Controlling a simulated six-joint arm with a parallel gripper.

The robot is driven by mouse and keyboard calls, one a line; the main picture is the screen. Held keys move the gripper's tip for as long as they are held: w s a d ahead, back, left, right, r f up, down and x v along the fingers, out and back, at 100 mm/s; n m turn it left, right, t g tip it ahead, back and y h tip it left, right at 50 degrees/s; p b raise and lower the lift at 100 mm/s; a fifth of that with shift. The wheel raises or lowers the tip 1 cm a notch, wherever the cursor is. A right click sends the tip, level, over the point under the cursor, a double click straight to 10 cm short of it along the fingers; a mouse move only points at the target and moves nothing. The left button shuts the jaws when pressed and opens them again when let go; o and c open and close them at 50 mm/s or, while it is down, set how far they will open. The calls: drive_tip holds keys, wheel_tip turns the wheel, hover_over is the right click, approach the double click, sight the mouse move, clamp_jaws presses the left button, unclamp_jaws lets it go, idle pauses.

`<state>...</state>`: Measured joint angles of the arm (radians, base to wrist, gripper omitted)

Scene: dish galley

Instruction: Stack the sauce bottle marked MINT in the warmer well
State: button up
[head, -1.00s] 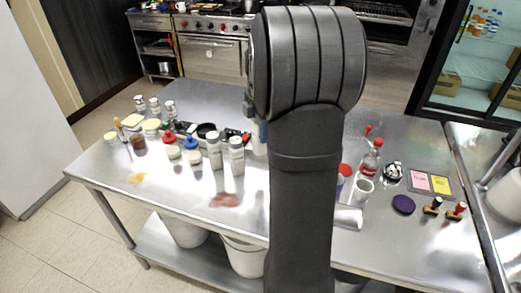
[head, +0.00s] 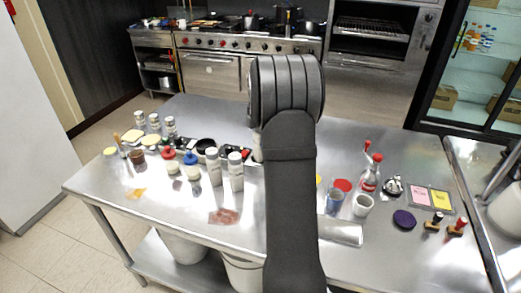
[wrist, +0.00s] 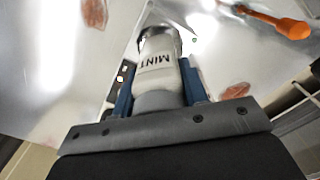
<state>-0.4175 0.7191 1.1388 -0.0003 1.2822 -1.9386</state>
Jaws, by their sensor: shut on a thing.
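The sauce bottle marked MINT (wrist: 157,62) is pale with a dark band at its far end. In the wrist view it lies between the two blue fingers of my gripper (wrist: 157,85), which is shut on it. The lettering appears upside down. In the head view my arm hides the gripper and the bottle. I cannot make out the warmer well for sure; a dark round opening (head: 206,144) shows among the items left of my arm, but I cannot tell if it is the well.
Two white bottles (head: 236,171) and blue- and red-topped containers (head: 191,160) stand left of my arm. A blue cup (head: 334,202), white cup (head: 362,205) and purple disc (head: 404,219) are to its right. An orange-handled tool (wrist: 280,24) shows in the wrist view.

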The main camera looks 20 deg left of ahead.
drive_tip(key=shift+f, duration=1.95)
drive_tip(key=shift+f, duration=0.3)
drive_tip(key=o, duration=1.1)
drive_tip(key=shift+o, duration=0.2)
wheel_tip(320, 180, up, 13)
drive_tip(key=shift+f, duration=0.2)
